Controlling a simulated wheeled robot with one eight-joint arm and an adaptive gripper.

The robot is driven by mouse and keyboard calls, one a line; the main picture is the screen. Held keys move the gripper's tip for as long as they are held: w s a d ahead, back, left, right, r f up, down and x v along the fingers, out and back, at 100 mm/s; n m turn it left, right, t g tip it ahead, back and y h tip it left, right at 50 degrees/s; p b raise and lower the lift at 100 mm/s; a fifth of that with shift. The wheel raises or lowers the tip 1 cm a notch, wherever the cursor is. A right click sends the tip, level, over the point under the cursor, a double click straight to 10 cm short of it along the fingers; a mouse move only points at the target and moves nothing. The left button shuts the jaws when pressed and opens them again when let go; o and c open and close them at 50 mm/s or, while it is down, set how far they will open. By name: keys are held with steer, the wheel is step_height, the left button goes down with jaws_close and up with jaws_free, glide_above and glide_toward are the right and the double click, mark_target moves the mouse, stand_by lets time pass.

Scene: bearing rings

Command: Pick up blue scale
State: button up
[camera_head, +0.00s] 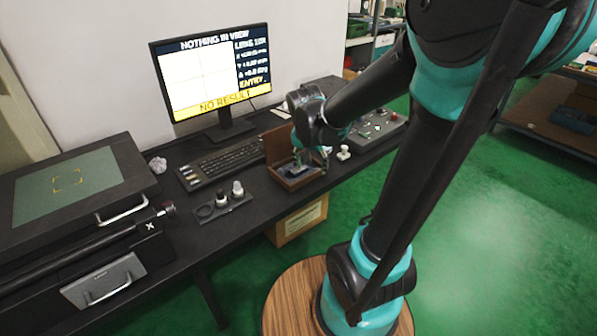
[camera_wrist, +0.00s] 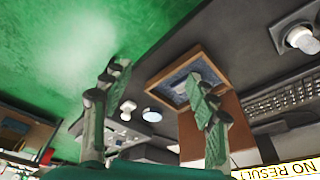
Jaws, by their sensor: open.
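A small brown box (camera_head: 280,150) stands open on the black desk, with its lid raised at the back. A blue-grey flat area (camera_head: 297,171) shows inside it, partly hidden by my gripper; I cannot tell whether it is the blue scale or a lining. In the wrist view the box's rim (camera_wrist: 160,75) frames the same blue-grey area (camera_wrist: 180,86), partly covered by one finger. My gripper (camera_head: 304,157) is over the box in the head view. In the wrist view my gripper (camera_wrist: 160,82) has its two fingers wide apart with nothing held between them.
A keyboard (camera_head: 221,162) and a monitor (camera_head: 212,75) stand left of the box. A holder with small parts (camera_head: 222,204) sits in front of the keyboard. A small white knob-like piece (camera_head: 344,153) and a control panel (camera_head: 376,130) are to the right. A large black case (camera_head: 70,200) fills the left.

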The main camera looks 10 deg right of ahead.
steer(key=w+a+r+m+h, duration=0.2)
steer(key=w+a+r+m, duration=0.2)
steer(key=w+a+m, duration=0.55)
steer(key=w+d+f+n, duration=0.1)
steer(key=w+d+f, duration=0.1)
steer(key=f, duration=0.3)
steer(key=w+d+f+n, duration=0.1)
steer(key=d+f, duration=0.2)
steer(key=f, duration=0.2)
steer(key=w+d+f+n, duration=0.1)
steer(key=w+d+f, duration=0.1)
steer(key=f, duration=0.4)
steer(key=shift+w+d+f, duration=0.1)
steer(key=shift+w+d, duration=0.1)
steer(key=shift+w, duration=0.1)
steer(key=shift+g, duration=0.3)
steer(key=c, duration=1.3)
steer(key=shift+o, duration=0.2)
